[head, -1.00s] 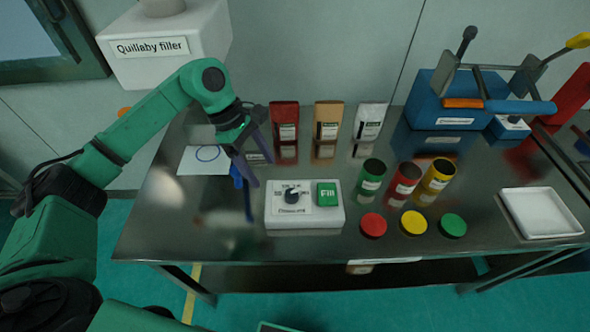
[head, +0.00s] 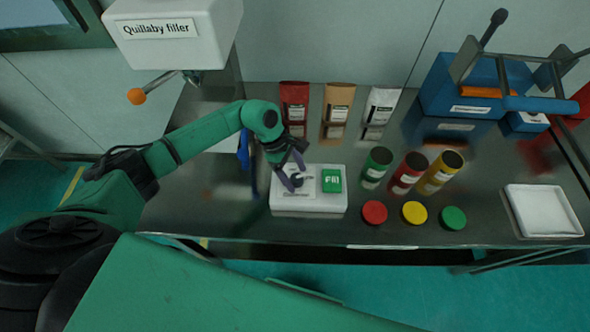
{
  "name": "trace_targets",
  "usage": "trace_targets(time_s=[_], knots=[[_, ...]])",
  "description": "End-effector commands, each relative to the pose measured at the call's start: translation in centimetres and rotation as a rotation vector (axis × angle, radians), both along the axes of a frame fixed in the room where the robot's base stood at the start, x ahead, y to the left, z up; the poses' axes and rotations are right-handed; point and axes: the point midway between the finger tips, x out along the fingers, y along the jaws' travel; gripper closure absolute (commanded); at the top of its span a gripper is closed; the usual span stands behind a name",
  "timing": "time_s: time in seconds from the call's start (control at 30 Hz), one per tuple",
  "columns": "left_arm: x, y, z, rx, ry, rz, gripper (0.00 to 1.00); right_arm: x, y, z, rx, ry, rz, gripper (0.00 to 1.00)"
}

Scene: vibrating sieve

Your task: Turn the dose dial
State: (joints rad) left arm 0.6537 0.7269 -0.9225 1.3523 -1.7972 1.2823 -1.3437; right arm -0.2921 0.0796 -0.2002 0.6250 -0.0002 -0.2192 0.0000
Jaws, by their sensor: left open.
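The dose dial (head: 297,181) is a small dark knob on the white control box (head: 310,212), which stands on the metal table. A green Fill button (head: 332,181) sits to its right on the same box. My left gripper (head: 294,178) is open and points down over the dial, with its dark purple fingers on either side of the knob. I cannot tell whether the fingers touch it. The fingers partly hide the dial's markings. My right gripper is not in view.
Red, tan and white pouches (head: 338,103) stand behind the box. Green, red and yellow canisters (head: 407,173) and matching lids (head: 414,212) are to the right. A white tray (head: 541,211) lies far right. The Quillaby filler (head: 175,30) with its orange-tipped lever (head: 137,96) is at upper left.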

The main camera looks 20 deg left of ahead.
Motion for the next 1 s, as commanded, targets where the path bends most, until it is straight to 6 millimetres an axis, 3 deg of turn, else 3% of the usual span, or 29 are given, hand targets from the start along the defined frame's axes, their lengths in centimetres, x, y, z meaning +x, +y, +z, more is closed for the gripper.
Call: trace_targets(time_s=[0.2, 0.27, 0.4, 0.43, 0.77, 1.0], knots=[[0.00, -0.05, -0.13, 0.000, 0.000, -0.001, 0.20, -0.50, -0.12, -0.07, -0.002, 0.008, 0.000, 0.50], [0.00, -0.04, -0.11, 0.000, 0.000, -0.001, 0.39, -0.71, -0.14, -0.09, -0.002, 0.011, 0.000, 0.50], [0.02, -0.03, -0.10, 0.000, -0.001, -0.001, 0.93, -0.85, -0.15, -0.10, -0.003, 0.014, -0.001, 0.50], [0.03, -0.03, -0.09, 0.000, -0.001, -0.001, 1.00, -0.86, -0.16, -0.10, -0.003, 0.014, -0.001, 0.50], [-0.01, -0.01, -0.10, 0.000, -0.001, 0.033, 1.00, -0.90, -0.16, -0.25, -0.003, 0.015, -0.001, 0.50], [-0.07, 0.00, -0.13, 0.000, -0.003, 0.153, 1.00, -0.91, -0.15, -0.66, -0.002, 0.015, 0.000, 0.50]])
